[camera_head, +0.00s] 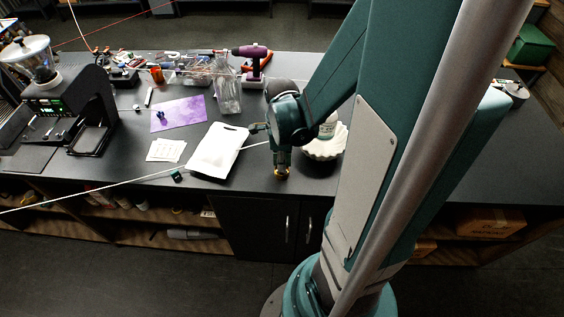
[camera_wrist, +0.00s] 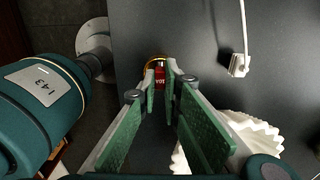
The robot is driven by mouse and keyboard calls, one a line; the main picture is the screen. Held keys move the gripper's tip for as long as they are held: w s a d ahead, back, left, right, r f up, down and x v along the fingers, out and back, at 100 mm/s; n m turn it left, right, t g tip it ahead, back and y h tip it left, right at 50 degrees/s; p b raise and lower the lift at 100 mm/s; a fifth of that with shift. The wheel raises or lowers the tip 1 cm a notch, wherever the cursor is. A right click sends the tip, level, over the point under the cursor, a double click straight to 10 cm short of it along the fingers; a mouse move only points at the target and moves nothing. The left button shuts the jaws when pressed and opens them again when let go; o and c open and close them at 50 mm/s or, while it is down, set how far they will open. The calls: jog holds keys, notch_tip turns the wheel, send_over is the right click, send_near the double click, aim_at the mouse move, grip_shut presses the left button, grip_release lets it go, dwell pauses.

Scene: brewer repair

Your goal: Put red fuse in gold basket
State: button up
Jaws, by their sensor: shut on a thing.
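In the wrist view my gripper (camera_wrist: 161,82) is shut on the red fuse (camera_wrist: 160,77), a small red piece with pale lettering between the fingertips. The gold basket (camera_wrist: 152,61) shows as a thin gold rim around and just beyond the fuse. How deep the fuse sits inside that rim cannot be told. In the head view my gripper (camera_head: 281,168) points down close to the counter's front edge. A small gold bit of the basket (camera_head: 282,175) shows right under it; the fuse cannot be made out there.
A white fluted bowl (camera_head: 325,150) stands close to the right of my gripper. A white board (camera_head: 217,150) lies to the left. A glass bottle (camera_head: 228,95) and purple drill (camera_head: 252,55) stand behind. The right counter is mostly clear.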

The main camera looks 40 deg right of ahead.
jog(key=shift+f, duration=0.2)
jog(key=o, duration=0.8)
jog(key=shift+r, duration=0.15)
jog(key=shift+r+p, duration=2.4)
jog(key=shift+r, duration=1)
